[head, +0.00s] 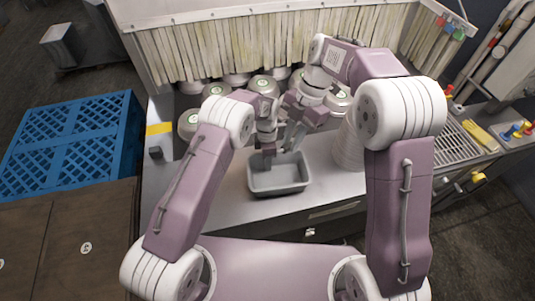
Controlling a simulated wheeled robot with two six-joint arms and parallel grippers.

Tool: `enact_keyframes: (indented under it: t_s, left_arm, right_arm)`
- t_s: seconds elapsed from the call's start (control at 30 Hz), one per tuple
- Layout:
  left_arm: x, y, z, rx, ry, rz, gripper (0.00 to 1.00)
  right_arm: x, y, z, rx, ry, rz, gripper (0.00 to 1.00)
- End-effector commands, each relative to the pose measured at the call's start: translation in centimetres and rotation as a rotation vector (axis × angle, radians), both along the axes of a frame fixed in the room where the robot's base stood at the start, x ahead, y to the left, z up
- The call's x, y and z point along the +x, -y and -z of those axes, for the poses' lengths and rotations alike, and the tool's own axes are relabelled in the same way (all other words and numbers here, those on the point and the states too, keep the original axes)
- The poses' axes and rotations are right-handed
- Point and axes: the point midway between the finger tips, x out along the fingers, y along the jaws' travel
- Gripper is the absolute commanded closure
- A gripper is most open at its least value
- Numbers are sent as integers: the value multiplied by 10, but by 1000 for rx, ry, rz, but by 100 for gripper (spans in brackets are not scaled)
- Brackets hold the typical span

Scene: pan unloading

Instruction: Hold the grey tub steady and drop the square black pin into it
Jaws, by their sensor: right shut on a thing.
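The grey tub (279,188) is an open rectangular container. It stands upright near the front edge of the metal counter, and its visible inside looks empty. My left gripper (268,158) points down at the tub's far left wall, with its fingers overlapping the rim in the picture. Whether they grip the wall is too small to tell. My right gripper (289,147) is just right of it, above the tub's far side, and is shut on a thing. The square black pin is not clearly visible; the small dark thing between the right fingers appears to be it.
Several round white containers with green-marked tops (262,85) stand behind the grippers. A stack of white discs (348,148) stands right of the tub. A blue crate (72,143) is at the left. The counter's front left (220,208) is clear.

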Motion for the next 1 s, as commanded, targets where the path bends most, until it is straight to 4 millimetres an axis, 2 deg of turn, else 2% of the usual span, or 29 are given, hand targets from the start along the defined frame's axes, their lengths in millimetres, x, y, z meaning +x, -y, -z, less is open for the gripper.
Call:
enact_keyframes:
  t_s: [0.23,0.33,0.37,1.0]
  left_arm:
    - [0,0,1,0,0,0,71]
    - [0,0,1,0,0,0,99]
    - [0,0,1,0,0,0,100]
    - [0,0,1,-1,0,0,100]
  right_arm:
    - [0,0,0,0,0,0,100]
    - [0,0,0,0,0,0,100]
    - [0,0,0,0,0,0,100]
    - [0,0,0,0,0,0,100]
